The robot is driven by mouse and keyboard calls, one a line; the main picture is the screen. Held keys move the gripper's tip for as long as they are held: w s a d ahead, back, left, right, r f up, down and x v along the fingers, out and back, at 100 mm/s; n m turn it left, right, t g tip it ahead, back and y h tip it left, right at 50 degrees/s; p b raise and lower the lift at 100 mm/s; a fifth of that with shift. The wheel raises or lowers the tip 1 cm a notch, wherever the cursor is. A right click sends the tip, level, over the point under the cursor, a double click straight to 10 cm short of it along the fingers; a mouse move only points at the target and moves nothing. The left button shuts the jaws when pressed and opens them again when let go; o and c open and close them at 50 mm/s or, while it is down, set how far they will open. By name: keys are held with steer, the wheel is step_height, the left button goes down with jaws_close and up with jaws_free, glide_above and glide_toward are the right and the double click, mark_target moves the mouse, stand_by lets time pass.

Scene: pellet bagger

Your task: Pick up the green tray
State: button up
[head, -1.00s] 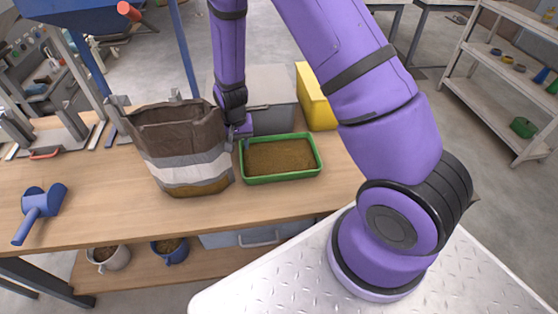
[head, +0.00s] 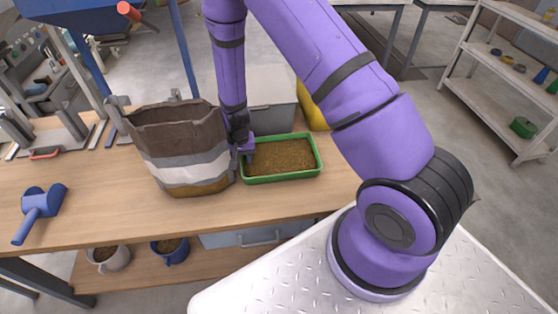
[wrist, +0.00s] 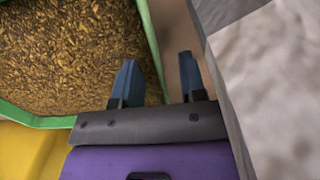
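The green tray (head: 282,178) stands on the wooden bench, full of brown pellets (head: 283,157). It also shows in the wrist view, where its green wall (wrist: 151,42) runs between my two blue fingers. My gripper (head: 247,152) is at the tray's left edge in the head view. In the wrist view my gripper (wrist: 158,65) is open, one finger over the pellet side of the wall and the other outside it. The fingers look apart from the wall. How deep they reach is hard to tell.
A brown and white bag (head: 180,150) stands close on the tray's left, leaving a narrow gap. Behind are a grey box (head: 272,118) and a yellow container (head: 313,105). A blue scoop (head: 40,208) lies at the left. The bench in front of the tray is clear.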

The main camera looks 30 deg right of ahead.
jaws_close()
steer(key=shift+r, duration=0.1)
